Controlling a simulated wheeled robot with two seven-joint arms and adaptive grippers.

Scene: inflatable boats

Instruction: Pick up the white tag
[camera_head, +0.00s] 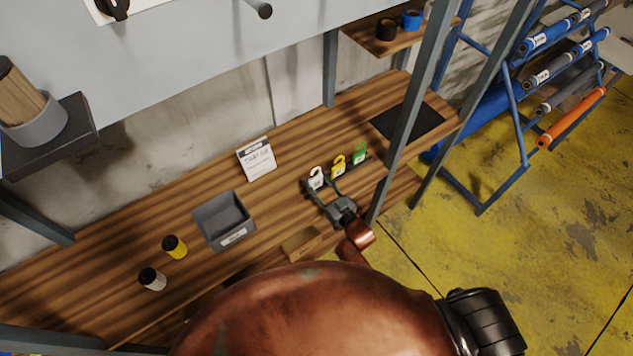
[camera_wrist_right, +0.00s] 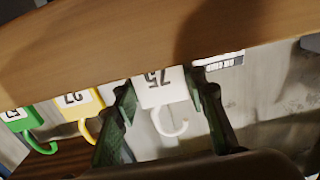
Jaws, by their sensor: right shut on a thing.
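The white tag (camera_head: 316,176) has a hook at its top and stands at the left end of a row of hooked tags on the wooden bench. My right gripper (camera_head: 321,187) has its fingers around it, one on each side. In the right wrist view the white tag (camera_wrist_right: 162,92) appears upside down, with dark printed digits, between the green-grey fingers of the gripper (camera_wrist_right: 167,95). The gripper is shut on the tag. Whether the tag is clear of its holder is hard to tell. My left gripper is not in view.
A yellow tag (camera_head: 338,166) and a green tag (camera_head: 360,153) stand close by on the right. A grey bin (camera_head: 223,219), a printed card (camera_head: 257,159), a yellow can (camera_head: 174,247) and a pale can (camera_head: 152,279) are to the left. A grey post (camera_head: 408,120) rises at the right.

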